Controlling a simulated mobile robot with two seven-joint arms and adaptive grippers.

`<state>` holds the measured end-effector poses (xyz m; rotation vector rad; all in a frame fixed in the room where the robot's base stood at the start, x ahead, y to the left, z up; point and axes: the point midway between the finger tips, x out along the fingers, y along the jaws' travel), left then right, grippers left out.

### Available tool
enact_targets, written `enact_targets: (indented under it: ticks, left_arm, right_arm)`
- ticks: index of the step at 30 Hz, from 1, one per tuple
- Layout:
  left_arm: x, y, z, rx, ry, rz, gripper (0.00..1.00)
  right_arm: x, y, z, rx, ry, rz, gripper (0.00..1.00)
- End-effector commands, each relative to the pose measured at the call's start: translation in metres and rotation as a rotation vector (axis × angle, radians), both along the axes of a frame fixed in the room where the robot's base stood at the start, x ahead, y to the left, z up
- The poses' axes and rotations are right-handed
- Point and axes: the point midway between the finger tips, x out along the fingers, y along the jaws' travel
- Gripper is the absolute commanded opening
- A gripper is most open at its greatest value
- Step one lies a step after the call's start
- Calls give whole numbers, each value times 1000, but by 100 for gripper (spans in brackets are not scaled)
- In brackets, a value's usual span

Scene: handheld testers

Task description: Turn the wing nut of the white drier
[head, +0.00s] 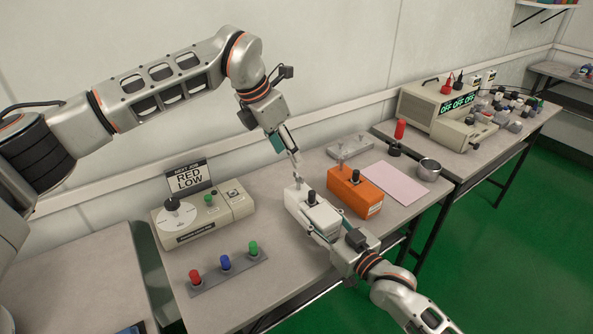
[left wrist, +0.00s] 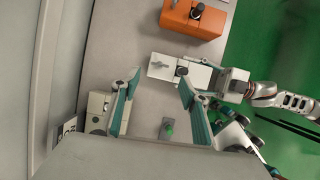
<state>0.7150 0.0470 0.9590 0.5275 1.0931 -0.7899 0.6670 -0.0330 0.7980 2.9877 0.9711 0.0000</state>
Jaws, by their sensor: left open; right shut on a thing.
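The white drier (head: 314,214) stands on the middle table, with a black knob and a small grey wing nut (head: 298,184) on its top. The wing nut (left wrist: 158,64) also shows in the left wrist view, near the drier's left end. My left gripper (head: 296,158) is open and empty above the wing nut, apart from it as far as I can see. My right gripper (head: 326,238) is shut on the white drier at its front side; its fingertips are partly hidden.
An orange drier (head: 366,203) stands close to the right, beside a pink mat (head: 394,184) and a metal bowl (head: 429,169). A dial tester (head: 205,217) with a "RED LOW" sign (head: 189,176) stands left. A strip with three coloured knobs (head: 228,272) lies in front.

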Motion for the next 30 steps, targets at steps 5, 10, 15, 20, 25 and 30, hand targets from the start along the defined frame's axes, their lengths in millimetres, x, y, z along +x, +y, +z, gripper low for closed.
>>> enact_targets:
  ticks: [5, 10, 15, 20, 25, 30]
  left_arm:
    - [8, -12, -34, -1, 4, 1, 44]
    - [14, -20, -58, -1, 2, 0, 44]
    - [18, -24, -71, 0, 2, 1, 44]
    - [19, -25, -74, 0, 0, 1, 44]
    - [19, -25, -74, 0, 0, 1, 44]
    - [19, -24, -74, 1, 1, 1, 8]
  right_arm:
    - [0, 0, 1, 1, -1, 0, 24]
    - [0, 0, 1, 1, -1, 0, 24]
    - [0, 0, 1, 1, -1, 0, 24]
    - [0, 0, 0, 1, -1, -1, 24]
    - [0, 0, 0, 1, -1, -1, 24]
    - [0, 0, 0, 1, -1, -1, 24]
